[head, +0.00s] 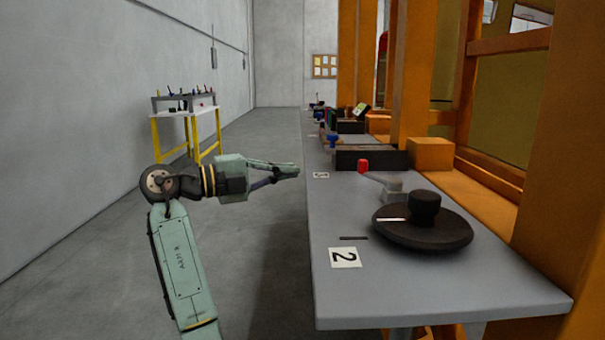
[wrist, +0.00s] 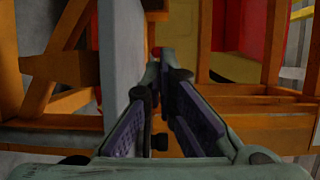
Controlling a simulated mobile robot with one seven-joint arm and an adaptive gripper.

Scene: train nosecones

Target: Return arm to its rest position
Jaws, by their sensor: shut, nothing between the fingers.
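My gripper (head: 290,170) is at the end of my green arm in the head view, pointing right, close to the left edge of the grey workbench (head: 340,285). In the wrist view the fingers of my gripper (wrist: 166,52) come together at the tips, with nothing between them. The forearm is roughly level, and the lower link stands nearly upright beneath it.
On the bench are a dark round disc with a knob (head: 425,228), a grey handled part (head: 392,190), a red piece (head: 363,165) and a dark block (head: 370,158). Orange posts (head: 415,70) line the right. A side table (head: 185,112) stands back left; the left floor is clear.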

